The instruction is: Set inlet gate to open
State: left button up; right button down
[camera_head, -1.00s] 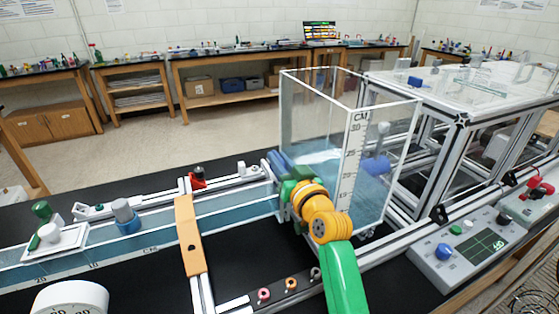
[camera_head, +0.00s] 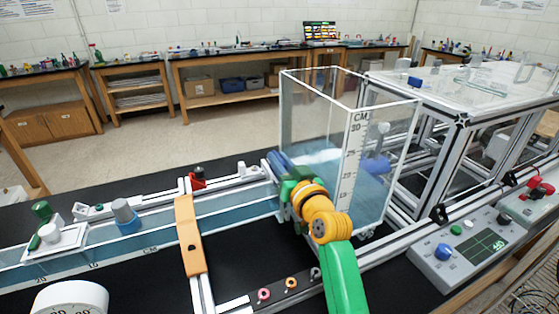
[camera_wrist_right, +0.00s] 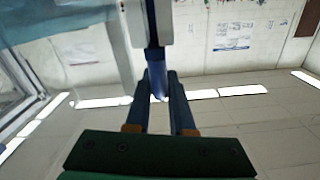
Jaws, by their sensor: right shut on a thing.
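My right gripper (camera_head: 276,160), on the green and orange arm, is at the near left corner of the clear tank, where the blue water channel (camera_head: 225,206) meets it. In the right wrist view the blue fingers of my right gripper (camera_wrist_right: 165,100) are closed around a slim blue upright piece (camera_wrist_right: 153,58), which appears to be the inlet gate's handle. My left gripper is in neither view.
The clear tank (camera_head: 352,140) with a centimetre scale stands just right of my gripper. A control panel (camera_head: 470,248) with knobs is at the right. An orange bracket (camera_head: 188,235) crosses the channel. A framed clear-topped structure (camera_head: 460,120) stands behind the panel.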

aim_at(279, 158)
notch_tip(279, 158, up, 5)
jog(key=p, duration=0.5)
jog(key=shift+r, duration=0.15)
jog(key=shift+f+b, duration=0.2)
jog(key=shift+b, duration=0.1)
jog(key=c, duration=0.9)
grip_release()
jog(key=shift+o, duration=0.5)
jog(key=shift+w+a+f, duration=0.15)
jog(key=shift+a, duration=0.05)
jog(key=b+v, duration=0.1)
jog(key=v, duration=0.6)
jog(key=shift+b, duration=0.4)
